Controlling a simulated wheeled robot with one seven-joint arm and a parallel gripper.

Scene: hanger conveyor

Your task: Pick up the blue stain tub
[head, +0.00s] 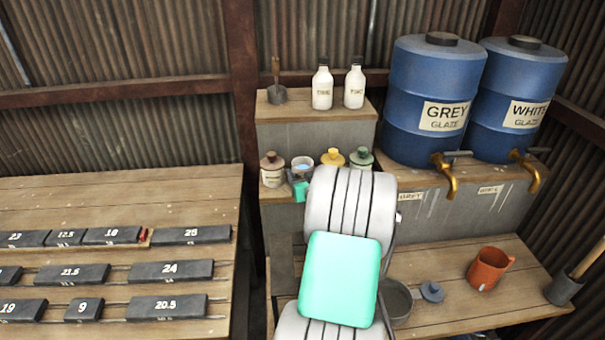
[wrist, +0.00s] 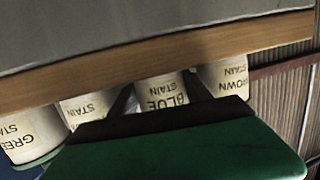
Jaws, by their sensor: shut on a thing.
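The blue stain tub (head: 303,160) stands among the stain tubs on the lower ledge in the head view. In the wrist view, which is upside down, its label reads BLUE STAIN (wrist: 162,92). My gripper (head: 301,175) is at the tub, with dark fingers on both sides of it in the wrist view (wrist: 158,104). It is shut on the blue tub. The tub looks level with its neighbours; I cannot tell whether its base touches the ledge. My green wrist housing hides the lower part of the wrist view.
The brown stain tub (head: 272,170) is close on the left. The yellow-lidded tub (head: 333,158) and green stain tub (head: 361,158) are on the right. Two white bottles (head: 322,88) and a scoop (head: 277,94) stand on the higher shelf (head: 300,110). Blue glaze barrels (head: 437,85) stand at right.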

